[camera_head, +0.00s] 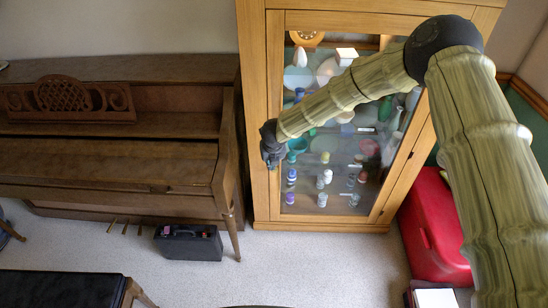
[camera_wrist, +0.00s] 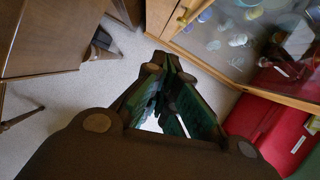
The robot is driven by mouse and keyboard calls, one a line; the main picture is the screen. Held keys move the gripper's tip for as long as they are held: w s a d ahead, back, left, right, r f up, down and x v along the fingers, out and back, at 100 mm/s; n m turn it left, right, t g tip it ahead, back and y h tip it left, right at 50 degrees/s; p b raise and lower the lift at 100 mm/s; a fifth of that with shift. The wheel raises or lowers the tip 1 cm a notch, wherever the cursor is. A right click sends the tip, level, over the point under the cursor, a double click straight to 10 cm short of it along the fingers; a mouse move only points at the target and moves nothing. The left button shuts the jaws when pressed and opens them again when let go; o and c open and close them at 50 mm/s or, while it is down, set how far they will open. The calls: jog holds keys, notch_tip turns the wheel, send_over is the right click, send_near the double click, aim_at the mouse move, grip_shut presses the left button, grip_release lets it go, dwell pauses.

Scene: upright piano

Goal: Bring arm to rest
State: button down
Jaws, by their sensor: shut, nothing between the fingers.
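My arm (camera_head: 465,130) reaches in from the right side of the head view, bends at a dark elbow joint, and extends left across the front of the glass cabinet. My gripper (camera_head: 272,158) is at the arm's far end, in front of the cabinet's left door frame. In the wrist view my gripper (camera_wrist: 168,65) points away from the camera, with its fingers together and nothing held. The view does not show whether it touches the cabinet.
A wooden cabinet (camera_head: 260,100) with glass doors holds several small items. An upright piano (camera_head: 110,160) stands left. A black case (camera_head: 188,243) sits on the carpet. A red box (camera_head: 430,225) is at right, a dark bench (camera_head: 60,288) at lower left.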

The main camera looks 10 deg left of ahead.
jog(key=s+d+f+n+h, duration=0.1)
jog(key=s+d+f+n, duration=0.7)
jog(key=s+d, duration=0.3)
jog(key=s+d+f+n+h, duration=0.2)
jog(key=s+d+f+n, duration=0.6)
jog(key=s+d, duration=0.3)
jog(key=s+d+n+g, duration=0.1)
jog(key=s+d+n, duration=0.4)
jog(key=s, duration=0.4)
jog(key=s+d+r+n+g+y, duration=0.1)
jog(key=s+d+n, duration=0.4)
jog(key=s, duration=0.4)
jog(key=s+d+r+n+g, duration=0.1)
jog(key=s+d+n+g, duration=0.1)
jog(key=s+d+n, duration=0.3)
jog(key=s+d, duration=0.1)
jog(key=s, duration=0.3)
jog(key=shift+s+d, duration=0.15)
jog(key=shift+s, duration=0.1)
